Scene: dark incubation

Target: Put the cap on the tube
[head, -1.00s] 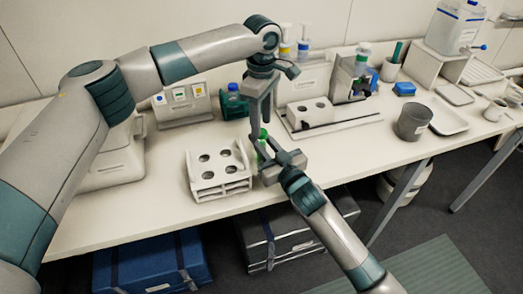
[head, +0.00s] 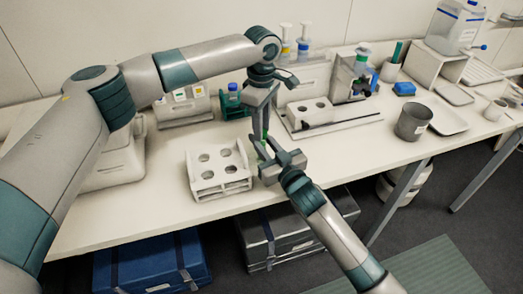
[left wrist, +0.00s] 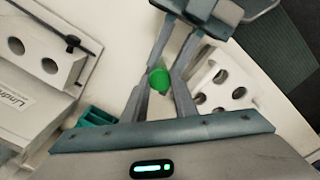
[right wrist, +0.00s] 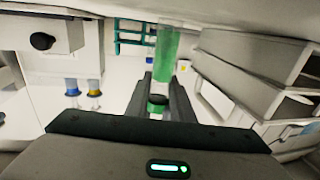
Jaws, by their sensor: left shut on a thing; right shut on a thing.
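The green cap (left wrist: 158,79) is between the fingers of my left gripper (left wrist: 160,82), which is shut on it. In the head view my left gripper (head: 262,137) points down, directly above my right gripper (head: 264,153). My right gripper is shut on the tube. In the right wrist view the tube (right wrist: 167,45) is clear with green in it, and runs down between the right fingers (right wrist: 160,103). In the head view only a sliver of green shows between the grippers. The meeting of cap and tube is hidden, so I cannot tell whether they touch.
A white rack (head: 221,183) with several holes stands just left of the grippers. Behind are a teal rack with a blue-capped bottle (head: 233,98) and a white block with holes (head: 309,112). A grey beaker (head: 413,122) stands to the right.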

